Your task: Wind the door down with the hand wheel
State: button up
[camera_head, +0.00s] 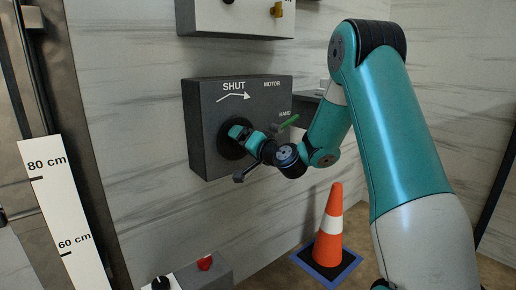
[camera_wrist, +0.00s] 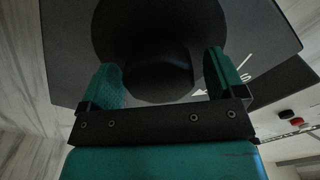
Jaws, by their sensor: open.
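In the wrist view the wheel's dark disc (camera_wrist: 125,30) fills the top. A dark knob (camera_wrist: 158,82) stands out from it between the two teal fingers of my gripper (camera_wrist: 165,80). The fingers are open, one each side of the knob; contact cannot be told. A green lever (camera_head: 289,121) points toward HAND. Metal door parts (camera_head: 60,95) show at left.
A white height scale (camera_head: 62,215) marked 80 cm and 60 cm stands at left. A grey panel (camera_head: 214,272) with a red button (camera_head: 205,263) is below. An orange cone (camera_head: 329,225) stands on the floor. Another box (camera_head: 235,18) is above.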

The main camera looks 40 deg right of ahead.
jog(key=s+b, duration=1.1)
jog(key=s, duration=0.6)
jog(key=shift+d, duration=0.35)
